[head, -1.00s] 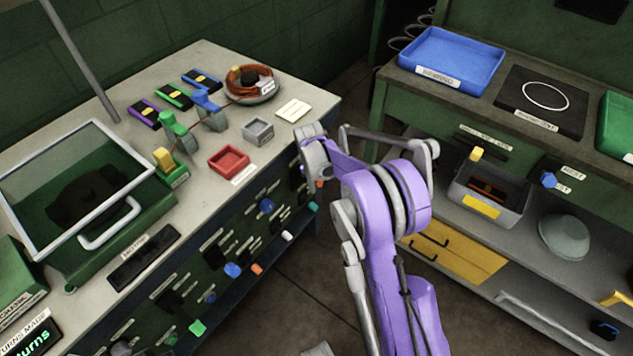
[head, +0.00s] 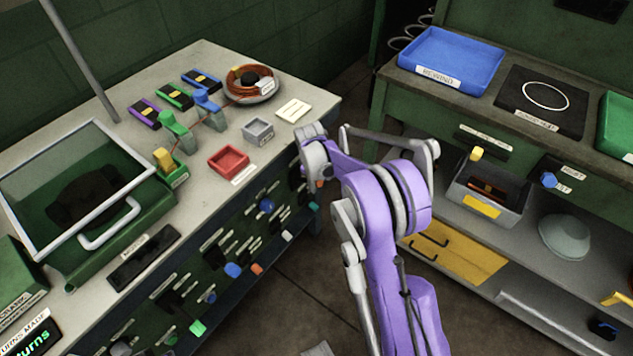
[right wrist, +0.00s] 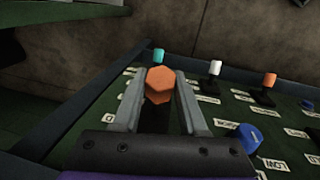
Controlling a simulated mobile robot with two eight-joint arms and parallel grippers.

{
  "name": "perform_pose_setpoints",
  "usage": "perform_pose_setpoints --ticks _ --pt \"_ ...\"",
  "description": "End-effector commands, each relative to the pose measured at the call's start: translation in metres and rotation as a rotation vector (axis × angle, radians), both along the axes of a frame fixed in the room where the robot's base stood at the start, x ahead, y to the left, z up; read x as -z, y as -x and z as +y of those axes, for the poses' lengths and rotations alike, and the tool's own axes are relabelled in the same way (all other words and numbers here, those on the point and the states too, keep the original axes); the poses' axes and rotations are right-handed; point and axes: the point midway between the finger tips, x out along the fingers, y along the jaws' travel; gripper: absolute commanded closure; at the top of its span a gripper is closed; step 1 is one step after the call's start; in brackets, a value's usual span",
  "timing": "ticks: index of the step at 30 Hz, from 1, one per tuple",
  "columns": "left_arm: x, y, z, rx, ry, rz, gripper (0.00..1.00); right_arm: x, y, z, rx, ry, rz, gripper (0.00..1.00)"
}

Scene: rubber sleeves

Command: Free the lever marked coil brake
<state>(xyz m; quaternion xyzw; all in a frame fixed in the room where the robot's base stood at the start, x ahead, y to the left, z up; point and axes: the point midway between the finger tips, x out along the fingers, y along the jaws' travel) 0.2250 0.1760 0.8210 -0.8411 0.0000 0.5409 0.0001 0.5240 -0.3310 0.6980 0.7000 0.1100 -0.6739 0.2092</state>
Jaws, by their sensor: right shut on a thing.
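My right gripper (right wrist: 159,76) is shut on an orange knob (right wrist: 160,82) with a hexagonal end. The knob sits between its two fingers, with a dark part below it. In the head view my right gripper (head: 312,152) is at the right end of the workbench front, and a bit of orange (head: 320,183) shows just below it. The front panel (head: 215,275) carries several levers with coloured knobs and small labels. I cannot read which label says coil brake. My left gripper is not in view.
In the right wrist view, a teal knob (right wrist: 158,55), a white knob (right wrist: 215,68), another orange knob (right wrist: 269,79) and a blue knob (right wrist: 244,137) stand near my fingers. The bench top's underside (right wrist: 60,10) hangs at upper left. Floor (head: 310,260) lies between bench and shelf.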

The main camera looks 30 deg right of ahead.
Motion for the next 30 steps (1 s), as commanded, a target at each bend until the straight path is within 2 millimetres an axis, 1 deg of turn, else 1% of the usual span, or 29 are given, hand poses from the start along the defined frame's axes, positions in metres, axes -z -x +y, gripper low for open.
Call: perform_pose_setpoints --ticks 5,11,19,30 --pt "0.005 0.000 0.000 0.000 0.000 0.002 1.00 0.004 0.002 -0.002 0.003 -0.016 -0.041 1.00" --pt "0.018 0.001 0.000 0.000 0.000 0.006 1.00 0.016 0.007 -0.004 0.004 -0.059 -0.147 1.00" --pt "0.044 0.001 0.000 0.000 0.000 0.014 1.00 0.040 0.012 -0.006 0.006 -0.151 -0.371 1.00" --pt "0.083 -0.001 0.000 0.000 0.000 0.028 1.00 0.072 0.010 -0.006 0.007 -0.281 -0.685 1.00"
